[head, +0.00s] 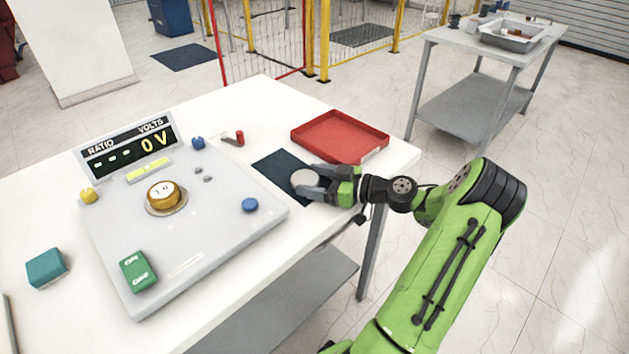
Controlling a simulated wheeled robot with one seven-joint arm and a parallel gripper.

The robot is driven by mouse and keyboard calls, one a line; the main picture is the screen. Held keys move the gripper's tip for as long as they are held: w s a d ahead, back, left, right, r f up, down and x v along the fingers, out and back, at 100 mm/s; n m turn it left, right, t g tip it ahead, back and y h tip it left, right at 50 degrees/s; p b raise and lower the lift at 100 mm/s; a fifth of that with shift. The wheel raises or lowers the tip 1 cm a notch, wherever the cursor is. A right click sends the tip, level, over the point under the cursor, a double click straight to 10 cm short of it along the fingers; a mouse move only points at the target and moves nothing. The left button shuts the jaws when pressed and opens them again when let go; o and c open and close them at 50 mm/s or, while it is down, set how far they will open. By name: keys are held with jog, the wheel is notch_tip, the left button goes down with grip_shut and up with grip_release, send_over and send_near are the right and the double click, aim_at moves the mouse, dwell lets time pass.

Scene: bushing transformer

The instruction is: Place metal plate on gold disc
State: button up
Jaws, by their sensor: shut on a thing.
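My gripper (310,182) is at the right side of the table, over the dark mat. Its fingers are shut on a round, pale metal plate (304,179), one finger on either side. Whether the plate touches the mat or is held just above it, I cannot tell.
The grey board (215,248) carries a display (130,146), a blue knob (250,205), a green block (138,271) and small grey pieces (203,175). The dark mat (277,165) lies beside it. A red tray (340,137) stands behind my gripper. A teal block (46,268) lies at left.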

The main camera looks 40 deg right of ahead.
jog(key=o, duration=0.7)
jog(key=shift+f, duration=0.15)
jog(key=o, duration=0.4)
jog(key=shift+o, duration=0.2)
